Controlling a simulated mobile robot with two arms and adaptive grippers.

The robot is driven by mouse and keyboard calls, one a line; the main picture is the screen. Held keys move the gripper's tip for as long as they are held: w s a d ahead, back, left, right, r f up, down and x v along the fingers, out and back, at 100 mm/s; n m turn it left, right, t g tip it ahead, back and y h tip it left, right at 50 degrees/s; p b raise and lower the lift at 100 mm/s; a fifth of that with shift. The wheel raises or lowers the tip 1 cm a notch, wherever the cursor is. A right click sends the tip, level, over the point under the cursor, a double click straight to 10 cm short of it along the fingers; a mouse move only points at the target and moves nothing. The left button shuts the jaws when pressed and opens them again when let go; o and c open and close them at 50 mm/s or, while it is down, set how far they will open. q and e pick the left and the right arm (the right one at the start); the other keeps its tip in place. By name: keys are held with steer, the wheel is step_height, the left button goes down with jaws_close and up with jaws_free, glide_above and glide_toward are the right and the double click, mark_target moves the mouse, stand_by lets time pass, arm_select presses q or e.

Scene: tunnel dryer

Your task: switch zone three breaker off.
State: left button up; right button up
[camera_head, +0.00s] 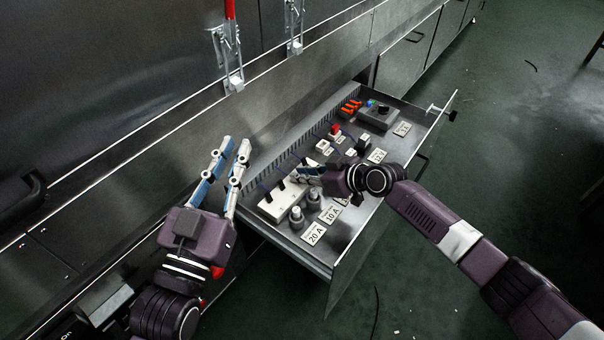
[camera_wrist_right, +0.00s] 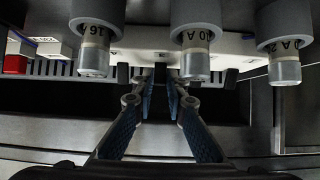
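The open drawer holds a white breaker block (camera_head: 276,208) with small dark toggles. It also shows in the right wrist view (camera_wrist_right: 236,45), with dark toggles (camera_wrist_right: 122,73) along its edge. I cannot read which toggle is zone three. My right gripper (camera_head: 308,171) reaches over the drawer at the block's far end. In the right wrist view its fingertips (camera_wrist_right: 160,78) are a little apart at the block's edge, close to the middle toggle; contact cannot be told. My left gripper (camera_head: 231,162) is open and empty, left of the drawer.
Grey fuse holders (camera_head: 297,216) stand beside the block, with label plates (camera_head: 314,232) in front. A red button (camera_head: 335,130), a dark knob box (camera_head: 379,114) and orange parts (camera_head: 351,107) sit farther back. The drawer wall (camera_head: 345,268) bounds the near side.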

steer(key=o, duration=0.3)
steer(key=shift+o, duration=0.2)
step_height(320, 180, up, 10)
stand_by(0.3)
stand_by(0.4)
